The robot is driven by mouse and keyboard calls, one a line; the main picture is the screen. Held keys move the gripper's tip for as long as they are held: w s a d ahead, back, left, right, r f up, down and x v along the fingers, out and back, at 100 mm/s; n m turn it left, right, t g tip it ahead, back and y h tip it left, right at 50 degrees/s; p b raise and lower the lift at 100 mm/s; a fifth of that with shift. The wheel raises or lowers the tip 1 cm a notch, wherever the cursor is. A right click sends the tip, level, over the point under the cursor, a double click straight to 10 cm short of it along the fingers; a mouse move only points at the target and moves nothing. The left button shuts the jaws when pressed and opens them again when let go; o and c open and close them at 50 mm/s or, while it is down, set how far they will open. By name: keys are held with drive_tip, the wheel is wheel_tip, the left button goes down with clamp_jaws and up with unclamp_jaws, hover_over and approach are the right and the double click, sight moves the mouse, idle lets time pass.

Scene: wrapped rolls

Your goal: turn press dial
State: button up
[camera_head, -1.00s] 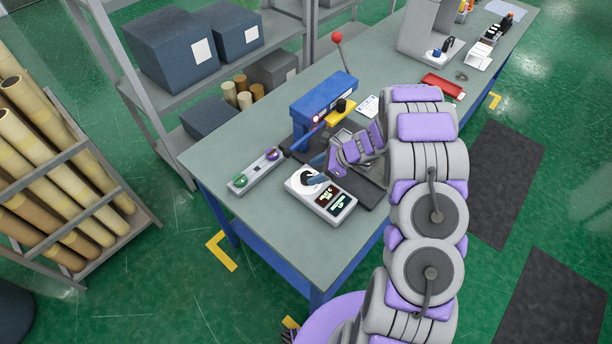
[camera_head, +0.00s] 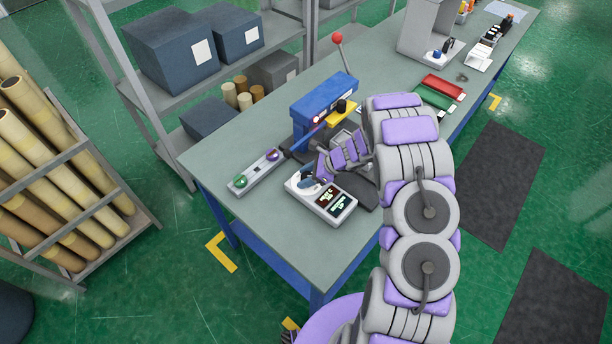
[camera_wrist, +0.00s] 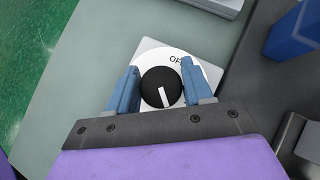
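The press dial is a black round knob with a white pointer line, seen in the wrist view (camera_wrist: 161,87). It sits on a white disc lettered "OF", the rest of the word hidden by a finger. The pointer points down and slightly right in that view. My gripper (camera_wrist: 160,66) has its two blue fingers apart, one on each side of the knob. They look very close to its sides; contact is not clear.
The blue press (camera_head: 322,97) with a red-ball lever stands behind the box. A grey rail with green and purple knobs (camera_head: 257,172) lies to the left. Red (camera_head: 441,86) and green (camera_head: 434,98) trays lie to the right. The table's front left corner is clear.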

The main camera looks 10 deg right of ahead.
drive_tip(key=c, duration=0.4)
drive_tip(key=shift+r, duration=0.1)
drive_tip(key=shift+n+p, duration=0.3)
drive_tip(key=shift+p, duration=0.25)
drive_tip(key=shift+w+r+n+g+p, duration=0.1)
drive_tip(key=shift+n+g+p, duration=0.5)
drive_tip(key=shift+p, duration=0.05)
drive_tip(key=shift+n+g+y+p, duration=0.35)
drive_tip(key=shift+n+g, duration=0.25)
drive_tip(key=shift+n, duration=0.2)
drive_tip(key=n+g, duration=0.2)
drive_tip(key=n, duration=0.1)
drive_tip(key=shift+f, duration=0.2)
drive_tip(key=shift+n+g+h, duration=0.45)
drive_tip(key=shift+n+g, duration=0.65)
drive_tip(key=shift+r, duration=0.1)
